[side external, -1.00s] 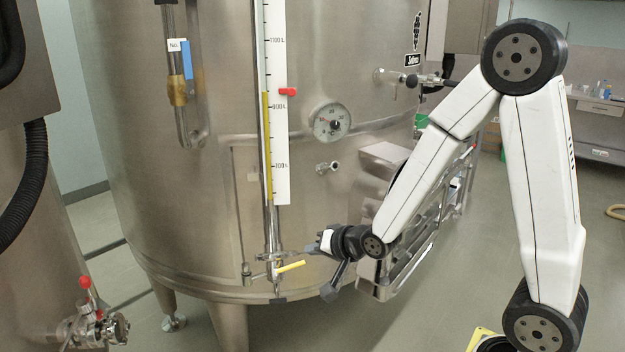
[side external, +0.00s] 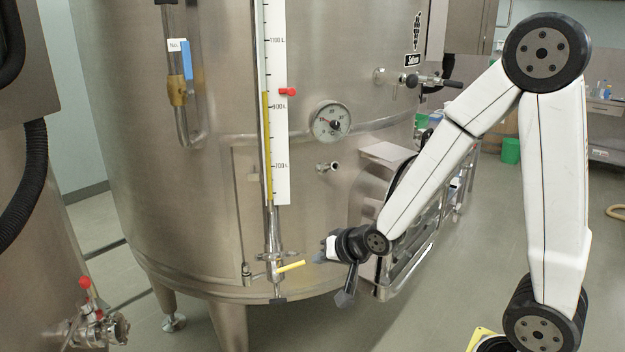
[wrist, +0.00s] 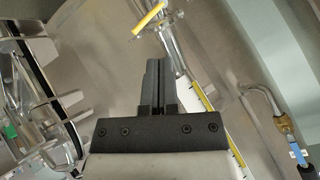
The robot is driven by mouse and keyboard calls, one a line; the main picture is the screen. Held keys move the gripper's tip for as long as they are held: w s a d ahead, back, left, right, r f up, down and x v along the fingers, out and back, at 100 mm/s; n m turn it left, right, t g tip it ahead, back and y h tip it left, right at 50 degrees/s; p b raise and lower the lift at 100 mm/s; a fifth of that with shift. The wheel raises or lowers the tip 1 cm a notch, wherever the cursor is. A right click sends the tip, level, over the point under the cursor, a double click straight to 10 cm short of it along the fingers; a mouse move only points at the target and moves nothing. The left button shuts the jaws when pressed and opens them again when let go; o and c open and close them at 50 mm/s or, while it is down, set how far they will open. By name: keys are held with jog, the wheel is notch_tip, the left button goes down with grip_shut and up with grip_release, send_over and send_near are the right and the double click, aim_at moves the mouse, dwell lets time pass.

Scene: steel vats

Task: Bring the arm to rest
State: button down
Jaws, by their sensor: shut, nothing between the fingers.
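My gripper (side external: 318,257) is shut and empty, to the right of the yellow valve handle at the foot of the sight tube. A gap shows between the fingertips and the handle. In the wrist view my gripper (wrist: 153,64) has its two dark fingers together. The yellow valve handle (side external: 291,266) tilts slightly up to the right; it also shows in the wrist view (wrist: 150,17). My arm is bent, with its forearm sloping down to the left in front of the vat.
The large steel vat (side external: 220,200) fills the middle. It carries a level scale (side external: 278,150) with a red marker (side external: 287,91), a round gauge (side external: 331,122) and a hatch frame (side external: 400,255). A red-handled valve (side external: 86,284) is at lower left. Open floor lies at right.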

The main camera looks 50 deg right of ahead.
jog(key=s+a+f+n+g, duration=0.2)
jog(key=s+a+n+g, duration=0.1)
jog(key=s+n+g, duration=0.4)
jog(key=shift+s+n+y, duration=0.3)
jog(key=shift+s+n, duration=0.3)
jog(key=shift+s, duration=1)
jog(key=shift+w, duration=0.1)
notch_tip(320, 180, up, 7)
jog(key=m+g+h, duration=0.2)
jog(key=m+g, duration=0.3)
jog(key=m, duration=0.1)
send_over(296, 263)
jog(key=w+a, duration=0.3)
jog(key=shift+w+d+r+m, duration=0.25)
jog(key=shift+w+r+m, duration=0.05)
jog(key=shift+w+r, duration=0.2)
jog(key=x, duration=1.4)
jog(key=shift+s+a, duration=0.15)
jog(key=shift+s, duration=0.1)
